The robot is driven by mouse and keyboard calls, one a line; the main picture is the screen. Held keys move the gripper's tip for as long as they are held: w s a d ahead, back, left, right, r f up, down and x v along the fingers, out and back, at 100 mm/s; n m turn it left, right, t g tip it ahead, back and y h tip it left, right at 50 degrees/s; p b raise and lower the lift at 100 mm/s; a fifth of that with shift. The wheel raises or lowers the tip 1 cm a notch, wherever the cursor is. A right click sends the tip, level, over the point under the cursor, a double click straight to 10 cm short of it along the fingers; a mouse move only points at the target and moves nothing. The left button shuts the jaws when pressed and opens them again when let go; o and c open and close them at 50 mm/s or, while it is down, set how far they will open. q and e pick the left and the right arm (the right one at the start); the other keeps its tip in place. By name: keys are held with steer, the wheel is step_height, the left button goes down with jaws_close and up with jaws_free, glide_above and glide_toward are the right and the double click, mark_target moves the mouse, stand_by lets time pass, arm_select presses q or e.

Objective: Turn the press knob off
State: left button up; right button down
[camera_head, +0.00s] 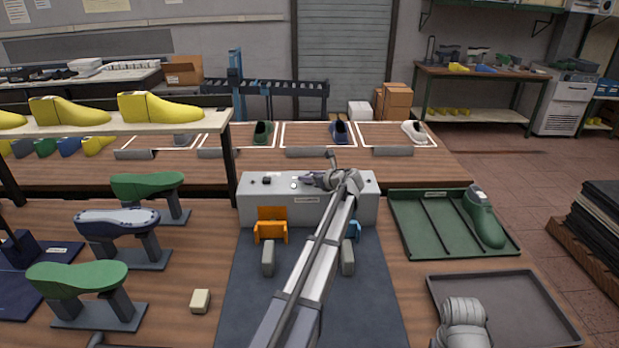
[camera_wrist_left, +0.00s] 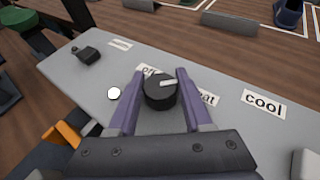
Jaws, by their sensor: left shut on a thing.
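The press control box (camera_head: 262,208) is a grey block at the back of the dark mat in the head view. Its black round knob (camera_wrist_left: 160,94) shows in the left wrist view, with a white pointer line aimed right, between the partly covered "off" and "heat" labels and toward the "cool" label (camera_wrist_left: 263,103). My left gripper (camera_head: 316,180) is over the box top; in the left wrist view its two purple-grey fingers (camera_wrist_left: 157,88) stand on either side of the knob and are shut on it. In the head view the gripper hides the knob.
A small black switch (camera_wrist_left: 87,54) and a white button (camera_wrist_left: 114,93) are on the box. Orange (camera_head: 271,232) and blue (camera_head: 350,230) parts stand before it. A green tray (camera_head: 412,235) with a green last and an empty grey tray (camera_head: 520,300) lie right; shoe lasts on stands are left.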

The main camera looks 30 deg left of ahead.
arm_select(q)
jaws_close()
steer(key=shift+w, duration=0.1)
steer(key=shift+w+n+g, duration=0.1)
steer(key=shift+n+g, duration=0.7)
steer(key=shift+g, duration=0.1)
steer(key=n+g+y, duration=0.1)
steer(key=n+g, duration=0.1)
steer(key=shift+w+g, duration=0.1)
steer(key=shift+g, duration=0.3)
steer(key=n+g, duration=0.3)
steer(key=shift+s+n+g+h, duration=0.25)
steer(key=shift+n+g+h, duration=0.25)
steer(key=shift+n+g, duration=0.55)
steer(key=shift+g, duration=0.25)
